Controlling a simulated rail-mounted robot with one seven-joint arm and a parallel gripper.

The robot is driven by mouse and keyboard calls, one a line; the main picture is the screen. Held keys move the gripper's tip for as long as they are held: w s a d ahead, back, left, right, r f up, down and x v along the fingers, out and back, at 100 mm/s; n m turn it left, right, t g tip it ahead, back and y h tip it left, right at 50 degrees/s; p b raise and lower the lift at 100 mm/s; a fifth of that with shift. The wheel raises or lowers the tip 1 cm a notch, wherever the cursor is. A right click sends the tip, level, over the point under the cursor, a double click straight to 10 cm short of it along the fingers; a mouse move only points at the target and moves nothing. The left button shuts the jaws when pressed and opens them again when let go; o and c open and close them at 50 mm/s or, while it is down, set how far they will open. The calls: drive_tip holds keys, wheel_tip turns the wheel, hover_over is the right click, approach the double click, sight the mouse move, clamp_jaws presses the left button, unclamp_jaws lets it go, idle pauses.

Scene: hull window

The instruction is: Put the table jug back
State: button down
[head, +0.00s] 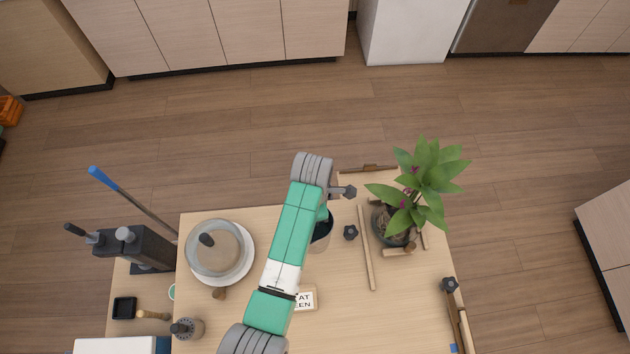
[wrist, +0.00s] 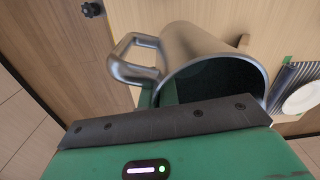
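The table jug (wrist: 200,55) is a grey metal vessel in the wrist view. Its open mouth faces the camera, and its loop handle (wrist: 128,62) points left. In the head view only its dark mouth (head: 322,231) shows, right beside my arm. My gripper (wrist: 157,96) is at the jug's rim near the handle. Its green fingers lie close on either side of the wall and appear shut on it. The arm and gripper body hide part of the jug in both views. I cannot tell whether its base touches the table.
The wooden table (head: 335,335) carries a domed dish (head: 219,252) on the left and a potted plant (head: 397,226) on the right. A wooden strip (head: 367,248) and a dark knob (head: 350,233) lie between jug and plant. A small lettered sign (head: 306,299) stands near my arm.

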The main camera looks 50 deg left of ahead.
drive_tip(key=shift+f+b, duration=0.5)
drive_tip(key=shift+f, duration=2.85)
drive_tip(key=shift+f, duration=0.2)
drive_tip(key=c, duration=1.7)
unclamp_jaws()
drive_tip(key=shift+r, duration=0.1)
wheel_tip(320, 180, up, 12)
drive_tip(key=shift+w+a+r+p, duration=0.1)
drive_tip(key=shift+p, duration=0.85)
